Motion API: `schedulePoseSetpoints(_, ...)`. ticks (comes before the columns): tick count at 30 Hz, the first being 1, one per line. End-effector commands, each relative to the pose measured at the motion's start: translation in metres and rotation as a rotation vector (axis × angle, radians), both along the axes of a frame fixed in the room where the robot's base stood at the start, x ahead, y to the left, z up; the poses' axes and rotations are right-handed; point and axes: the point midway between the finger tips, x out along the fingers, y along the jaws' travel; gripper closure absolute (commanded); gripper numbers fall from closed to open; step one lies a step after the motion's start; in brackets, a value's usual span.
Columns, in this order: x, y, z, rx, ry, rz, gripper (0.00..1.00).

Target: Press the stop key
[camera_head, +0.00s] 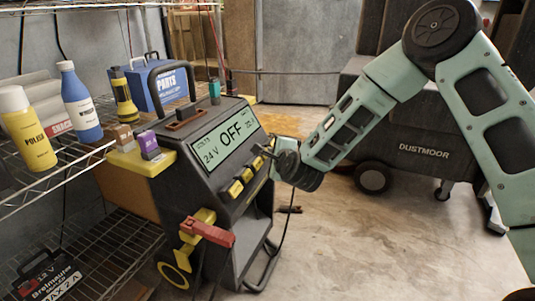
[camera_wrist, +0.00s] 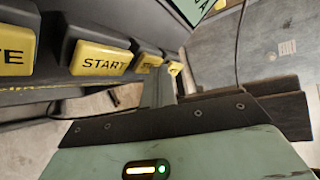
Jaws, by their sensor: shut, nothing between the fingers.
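The dark charger unit (camera_head: 215,190) stands beside the shelf, its tilted display (camera_head: 228,138) reading "OFF" and "24 V". Below the display runs a row of yellow keys (camera_head: 247,174). In the wrist view, the START key (camera_wrist: 101,59) is readable, with a key ending in "TE" (camera_wrist: 14,52) left of it. A third key (camera_wrist: 149,62) lies right of START, partly covered, its label too small to read surely. A further yellow key or part (camera_wrist: 175,68) is beyond it. My gripper (camera_wrist: 162,82) is shut and empty, its tips close to these right-hand keys; contact cannot be told.
A wire shelf (camera_head: 95,155) with bottles and a blue parts case (camera_head: 155,87) is at left. Small boxes (camera_head: 149,146) sit on the charger's yellow ledge. A red clamp (camera_head: 208,232) hangs in front. A dark wheeled machine (camera_head: 425,130) stands behind my arm. The floor at right is mostly clear.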

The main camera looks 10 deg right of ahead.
Motion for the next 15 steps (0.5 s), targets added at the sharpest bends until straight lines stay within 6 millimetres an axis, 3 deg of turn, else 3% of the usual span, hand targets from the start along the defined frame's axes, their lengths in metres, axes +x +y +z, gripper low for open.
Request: schedulePoseSetpoints(15, -0.0069, -0.0085, 0.0084, 0.001, 0.001, 0.0, 1.0)
